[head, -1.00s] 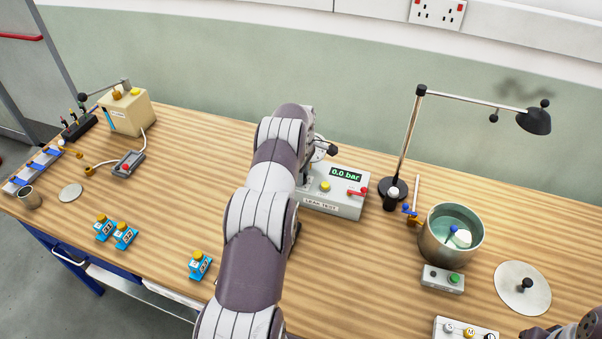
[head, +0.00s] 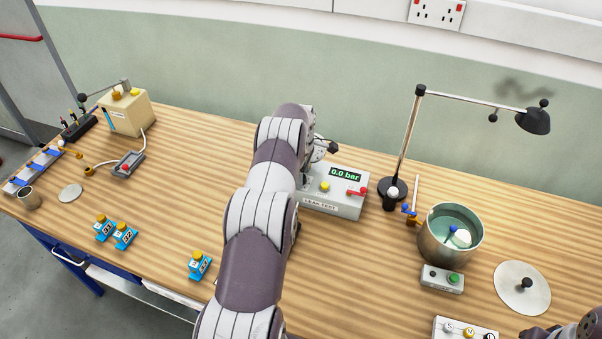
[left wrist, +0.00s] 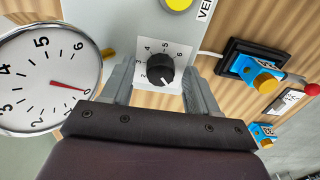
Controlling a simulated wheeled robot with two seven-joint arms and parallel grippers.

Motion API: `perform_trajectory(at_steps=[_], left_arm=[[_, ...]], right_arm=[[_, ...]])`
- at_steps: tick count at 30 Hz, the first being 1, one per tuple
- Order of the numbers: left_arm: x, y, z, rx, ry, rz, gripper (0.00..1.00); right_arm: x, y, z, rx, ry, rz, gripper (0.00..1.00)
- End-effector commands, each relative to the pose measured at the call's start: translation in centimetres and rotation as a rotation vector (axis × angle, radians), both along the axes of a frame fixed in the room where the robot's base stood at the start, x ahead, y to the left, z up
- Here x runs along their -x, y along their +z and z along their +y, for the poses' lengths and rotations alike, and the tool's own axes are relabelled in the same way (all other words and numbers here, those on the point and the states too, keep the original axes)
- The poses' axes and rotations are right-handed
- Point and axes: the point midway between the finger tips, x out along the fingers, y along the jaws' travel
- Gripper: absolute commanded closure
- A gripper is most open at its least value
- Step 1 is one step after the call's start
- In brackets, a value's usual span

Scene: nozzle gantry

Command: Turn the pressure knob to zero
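The pressure knob (left wrist: 160,70) is black and ridged, on a white numbered scale plate (left wrist: 176,48); in the left wrist view a white mark shows at its lower edge, but the figure there is unclear. My left gripper (left wrist: 159,76) is open, one finger on each side of the knob, with gaps visible. The leak test box (head: 335,199) reads 0.0 bar on its green display (head: 346,173). In the left wrist view, the round gauge (left wrist: 45,82) has its red needle at 0. My left arm hides the knob in the head view.
The leak test box carries a yellow button (head: 324,186) and a red lever (head: 357,191). A desk lamp (head: 407,140) and a metal pot (head: 450,236) stand to its right. Blue nozzle blocks (head: 199,267) lie left of my arm. Part of my right arm shows bottom right.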

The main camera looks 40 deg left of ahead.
Motion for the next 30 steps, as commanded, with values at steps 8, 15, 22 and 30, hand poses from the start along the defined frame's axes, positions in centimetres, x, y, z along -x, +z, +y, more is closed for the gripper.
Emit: perform_trajectory(at_steps=[8, 15, 22, 30], left_arm=[[0.0, 1.6, 0.0, 0.000, 0.000, 0.000, 0.40], [0.0, 9.0, 0.0, 0.000, -0.001, 0.001, 0.40], [0.0, 12.5, -0.1, 0.000, -0.001, 0.001, 0.40], [0.0, 12.6, -0.1, -0.001, -0.001, 0.001, 0.40]], right_arm=[[0.0, 1.1, 0.0, 0.000, 0.000, 0.000, 0.57], [0.0, 7.4, 0.0, 0.000, 0.000, 0.000, 0.57], [0.0, 10.8, 0.0, 0.000, 0.000, 0.000, 0.57], [0.0, 10.9, 0.0, 0.000, 0.000, 0.000, 0.57]])
